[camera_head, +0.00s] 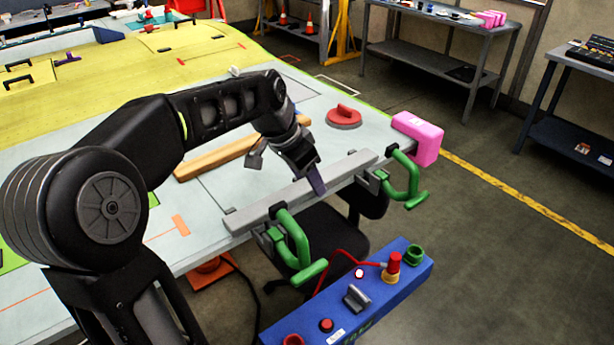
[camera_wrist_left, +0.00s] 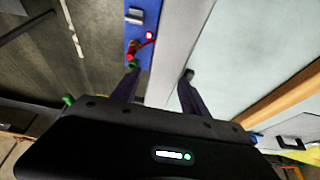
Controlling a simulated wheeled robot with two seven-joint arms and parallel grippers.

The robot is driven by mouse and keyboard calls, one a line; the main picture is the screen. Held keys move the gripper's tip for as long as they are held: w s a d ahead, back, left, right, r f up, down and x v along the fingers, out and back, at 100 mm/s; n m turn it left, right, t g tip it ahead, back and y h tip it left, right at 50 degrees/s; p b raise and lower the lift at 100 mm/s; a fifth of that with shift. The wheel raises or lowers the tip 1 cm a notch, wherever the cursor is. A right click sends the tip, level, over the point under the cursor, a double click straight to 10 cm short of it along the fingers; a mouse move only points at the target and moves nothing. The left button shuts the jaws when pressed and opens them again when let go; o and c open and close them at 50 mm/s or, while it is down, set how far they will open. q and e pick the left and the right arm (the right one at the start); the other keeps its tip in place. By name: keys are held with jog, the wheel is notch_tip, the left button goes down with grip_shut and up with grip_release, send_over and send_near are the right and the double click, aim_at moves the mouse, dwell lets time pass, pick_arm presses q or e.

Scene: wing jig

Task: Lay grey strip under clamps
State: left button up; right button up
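The long grey strip (camera_head: 262,210) lies along the table's near right edge, beside two green clamps. The left clamp (camera_head: 294,246) and the right clamp (camera_head: 406,182) stand with their handles out over the floor side. I cannot tell whether the strip is beneath their jaws. My left gripper (camera_head: 314,183) points down at the middle of the strip. In the left wrist view its two fingers (camera_wrist_left: 160,76) stand on either side of the strip (camera_wrist_left: 178,40), with a gap showing on the left, so it looks open. My right gripper is not in view.
A pink block (camera_head: 418,138) sits at the table corner, with a red round handle (camera_head: 344,117) nearby. A wooden bar (camera_head: 215,158) lies behind my arm. A blue control box (camera_head: 345,298) with buttons stands in front of the clamps. The pale tabletop (camera_head: 300,130) is otherwise fairly clear.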

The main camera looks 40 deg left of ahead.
pick_arm(q)
jog(key=shift+s+a+f, duration=0.2)
jog(key=shift+f, duration=0.25)
jog(key=shift+w+r+p, duration=0.1)
jog(key=shift+r+p, duration=0.35)
jog(key=shift+p, duration=0.05)
jog(key=shift+a+r, duration=0.15)
jog(key=shift+r, duration=0.2)
jog(key=v, duration=1.2)
jog(key=shift+w+b, duration=0.2)
jog(key=shift+b, duration=0.25)
